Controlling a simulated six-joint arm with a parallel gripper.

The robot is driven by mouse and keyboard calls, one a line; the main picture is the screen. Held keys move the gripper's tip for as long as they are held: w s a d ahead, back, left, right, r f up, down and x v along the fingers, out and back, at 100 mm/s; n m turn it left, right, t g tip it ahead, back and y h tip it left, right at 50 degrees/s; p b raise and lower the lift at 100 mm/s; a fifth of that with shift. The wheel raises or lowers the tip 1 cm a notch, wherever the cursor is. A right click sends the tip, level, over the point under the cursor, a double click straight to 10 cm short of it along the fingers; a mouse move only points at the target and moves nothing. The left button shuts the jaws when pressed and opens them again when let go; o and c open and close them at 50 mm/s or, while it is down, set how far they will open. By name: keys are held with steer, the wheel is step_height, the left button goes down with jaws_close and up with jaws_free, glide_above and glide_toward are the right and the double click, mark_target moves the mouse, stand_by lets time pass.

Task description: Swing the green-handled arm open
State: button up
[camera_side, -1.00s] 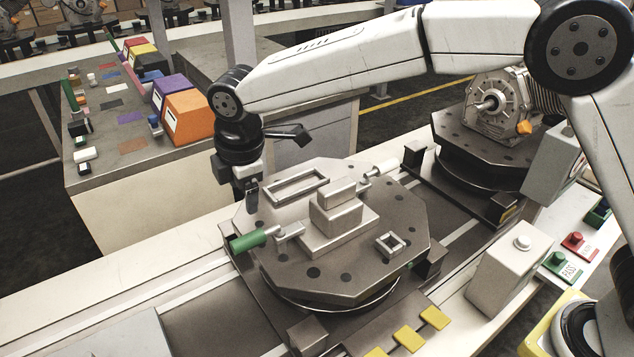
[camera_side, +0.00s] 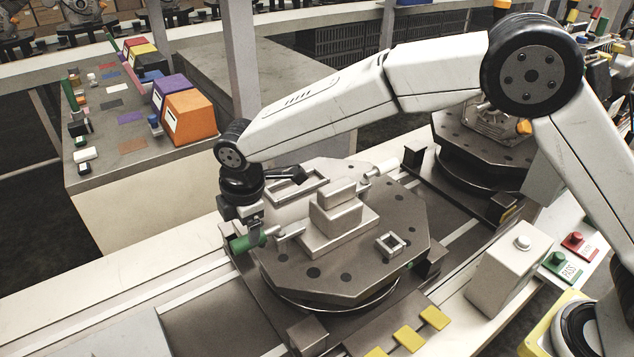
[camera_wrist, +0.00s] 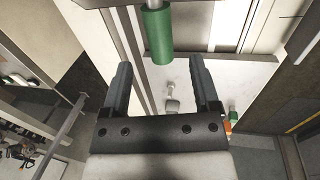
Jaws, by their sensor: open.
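The green handle (camera_side: 247,242) sticks out at the left side of the grey fixture plate (camera_side: 340,285), joined to a light metal arm (camera_side: 289,231). In the wrist view the green handle (camera_wrist: 157,35) lies ahead, between the lines of my two fingers and a little beyond their tips. My gripper (camera_wrist: 157,72) is open and empty. In the side view my gripper (camera_side: 243,228) is right at the handle, and its fingers partly cover it. I cannot tell whether they touch it. A light metal block (camera_side: 336,215) sits in the middle of the plate.
A small square frame (camera_side: 390,244) and a rectangular frame (camera_side: 296,184) are on the plate. A white box with a button (camera_side: 507,270) stands at the right. Orange and purple bins (camera_side: 190,117) stand on a bench at the back left. Open air lies left of the plate.

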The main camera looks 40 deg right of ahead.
mark_target(246, 237)
steer(key=shift+w+f, duration=0.2)
steer(key=shift+f, duration=0.65)
steer(key=shift+w+f, duration=0.15)
steer(key=shift+f, duration=0.75)
steer(key=shift+w+f, duration=0.2)
steer(key=shift+f, duration=0.65)
jaws_close()
